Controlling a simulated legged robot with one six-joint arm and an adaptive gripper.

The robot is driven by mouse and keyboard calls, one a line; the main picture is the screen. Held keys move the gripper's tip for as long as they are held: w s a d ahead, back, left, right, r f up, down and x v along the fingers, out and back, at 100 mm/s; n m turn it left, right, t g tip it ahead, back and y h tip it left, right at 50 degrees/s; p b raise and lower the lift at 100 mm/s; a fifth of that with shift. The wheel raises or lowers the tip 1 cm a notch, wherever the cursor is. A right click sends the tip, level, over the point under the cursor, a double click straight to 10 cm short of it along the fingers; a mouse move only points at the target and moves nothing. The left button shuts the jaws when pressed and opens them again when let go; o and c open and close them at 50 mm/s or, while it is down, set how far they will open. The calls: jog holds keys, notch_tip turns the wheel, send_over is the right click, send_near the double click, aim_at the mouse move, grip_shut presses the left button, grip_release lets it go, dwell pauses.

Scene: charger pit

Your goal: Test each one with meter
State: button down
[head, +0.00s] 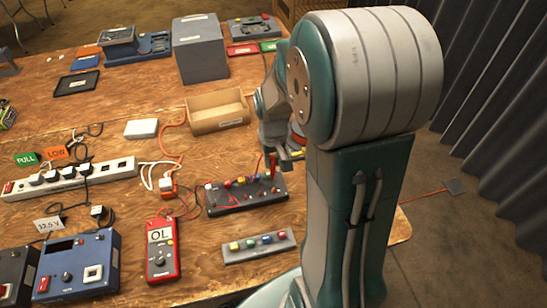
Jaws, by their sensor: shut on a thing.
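The red meter (162,257) lies at the front of the bench and its screen reads "OL". My gripper (274,160) is above the right end of a dark test block (245,203), shut on a slim red piece (272,165) that looks like a probe. The red piece points down at the block; whether its tip touches cannot be told. Several coloured pieces sit along the top of the block. A grey strip (258,246) in front holds several coloured pieces in a row. My arm hides part of the bench to the right.
A white power strip (118,165) with several plugs lies at left, beside green "FULL" (26,158) and orange "LOW" (56,153) cards. An open cardboard tray (216,113) and grey box (200,50) stand behind. Cables cross the middle.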

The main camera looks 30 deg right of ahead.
aim_at(274, 174)
jog(key=f, duration=0.4)
jog(key=shift+d, duration=0.25)
jog(key=shift+a+f, duration=0.1)
jog(key=shift+f, duration=0.3)
jog(key=shift+f, duration=0.85)
dwell(2.1)
jog(key=c, duration=0.5)
grip_release()
jog(key=shift+c, duration=0.2)
jog(key=o, duration=0.3)
jog(key=shift+o, duration=0.2)
